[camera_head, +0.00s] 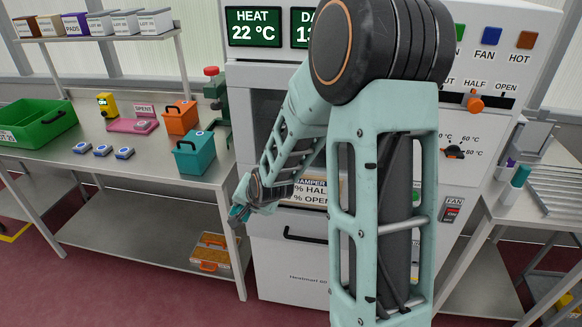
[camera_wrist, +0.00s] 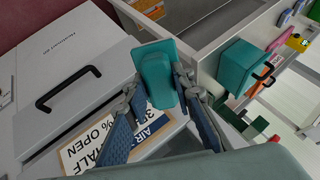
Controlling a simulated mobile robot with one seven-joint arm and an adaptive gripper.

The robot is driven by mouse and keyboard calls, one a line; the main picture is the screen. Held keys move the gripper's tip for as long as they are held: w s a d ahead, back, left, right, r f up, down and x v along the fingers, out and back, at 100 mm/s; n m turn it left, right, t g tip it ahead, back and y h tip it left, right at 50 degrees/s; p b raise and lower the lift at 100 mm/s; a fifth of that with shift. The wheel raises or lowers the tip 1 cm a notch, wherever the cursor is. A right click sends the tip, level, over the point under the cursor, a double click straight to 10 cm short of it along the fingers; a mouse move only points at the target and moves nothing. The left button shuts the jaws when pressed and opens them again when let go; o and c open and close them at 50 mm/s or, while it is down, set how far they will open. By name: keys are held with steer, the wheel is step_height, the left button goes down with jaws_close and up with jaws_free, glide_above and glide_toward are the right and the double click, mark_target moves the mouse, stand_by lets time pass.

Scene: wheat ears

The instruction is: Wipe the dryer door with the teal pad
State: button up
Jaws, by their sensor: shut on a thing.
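The teal pad (camera_wrist: 157,78) is held between the fingertips of my gripper (camera_wrist: 160,90) in the wrist view. In the head view my gripper (camera_head: 240,212) is shut on it beside the table's right front corner, left of the dryer (camera_head: 300,262). The dryer's lower white front has a black handle (camera_head: 304,236); this handle also shows in the wrist view (camera_wrist: 68,88). A darker panel (camera_head: 266,112) sits higher on the dryer, partly hidden by my arm. The pad appears apart from the dryer front. A damper label (camera_wrist: 95,148) lies behind the fingers.
The table (camera_head: 150,172) holds a teal box (camera_head: 195,155), an orange box (camera_head: 181,118), a green crate (camera_head: 38,125), a pink tray marked SPENT (camera_head: 133,126) and several blue-and-white discs (camera_head: 124,153). An orange bin (camera_head: 210,252) is on the lower shelf.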

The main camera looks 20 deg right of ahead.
steer(key=d+m+t, duration=0.1)
steer(key=w+d+m+t+h+b, duration=0.1)
steer(key=shift+w+r+t+h, duration=0.2)
steer(key=shift+r+t+h, duration=0.1)
steer(key=shift+r, duration=0.1)
steer(key=s+d+r+m+t+h+b, duration=0.35)
steer(key=d+r+m+h+b, duration=0.25)
steer(key=d+r+h, duration=0.4)
steer(key=x, duration=0.6)
steer(key=shift+d+r+t+y+p, duration=0.2)
steer(key=shift+r+t+y+p, duration=0.1)
steer(key=shift+t+y, duration=0.1)
steer(key=shift+b+x, duration=0.55)
steer(key=shift+x, duration=0.45)
steer(key=s+d+b, duration=0.6)
steer(key=d+b, duration=0.1)
steer(key=d, duration=0.2)
stand_by(0.9)
